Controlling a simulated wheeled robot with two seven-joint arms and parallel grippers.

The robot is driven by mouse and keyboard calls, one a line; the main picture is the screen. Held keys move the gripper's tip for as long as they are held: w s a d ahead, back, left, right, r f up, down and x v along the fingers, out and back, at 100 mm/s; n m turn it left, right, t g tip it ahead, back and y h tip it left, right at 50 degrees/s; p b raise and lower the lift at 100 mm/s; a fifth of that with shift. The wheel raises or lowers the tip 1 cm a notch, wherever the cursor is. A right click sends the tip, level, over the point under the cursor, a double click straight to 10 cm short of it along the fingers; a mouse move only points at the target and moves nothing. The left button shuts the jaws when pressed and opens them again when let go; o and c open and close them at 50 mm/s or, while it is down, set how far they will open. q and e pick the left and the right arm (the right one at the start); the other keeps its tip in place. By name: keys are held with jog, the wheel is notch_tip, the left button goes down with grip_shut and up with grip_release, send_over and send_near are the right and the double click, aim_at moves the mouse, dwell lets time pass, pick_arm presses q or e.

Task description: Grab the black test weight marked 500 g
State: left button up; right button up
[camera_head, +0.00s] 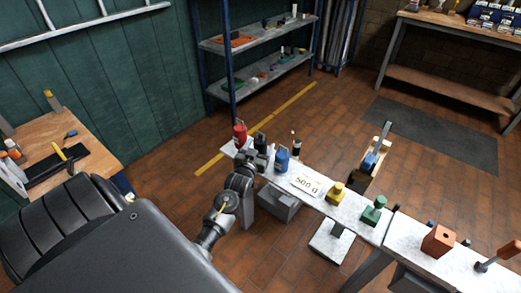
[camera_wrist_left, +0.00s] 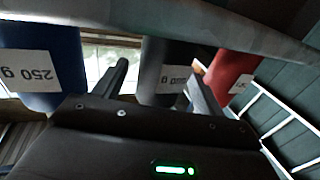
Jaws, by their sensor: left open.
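The black test weight (camera_head: 260,139) stands on the narrow bench between a red weight (camera_head: 240,135) and a blue weight (camera_head: 282,159). A card reading 500 g (camera_head: 306,184) lies on the bench to the right. My left gripper (camera_head: 257,157) is open, close in front of the black weight. In the left wrist view the black weight (camera_wrist_left: 165,72) shows between the open fingers (camera_wrist_left: 158,72); its label is partly hidden. The blue weight (camera_wrist_left: 40,70) there is labelled 250 g, and the red weight (camera_wrist_left: 232,72) is on the other side. My right gripper is not in view.
A dark slim bottle-like item (camera_head: 296,146) stands behind the blue weight. A yellow weight (camera_head: 335,193) and a green weight (camera_head: 374,212) stand further right on the bench (camera_head: 353,213). The neighbouring red and blue weights leave little side room around the gripper.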

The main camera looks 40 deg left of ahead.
pick_arm(q)
jog(key=shift+w+a, duration=0.15)
jog(key=shift+w, duration=0.25)
jog(key=c, duration=1.4)
jog(key=shift+r, duration=0.1)
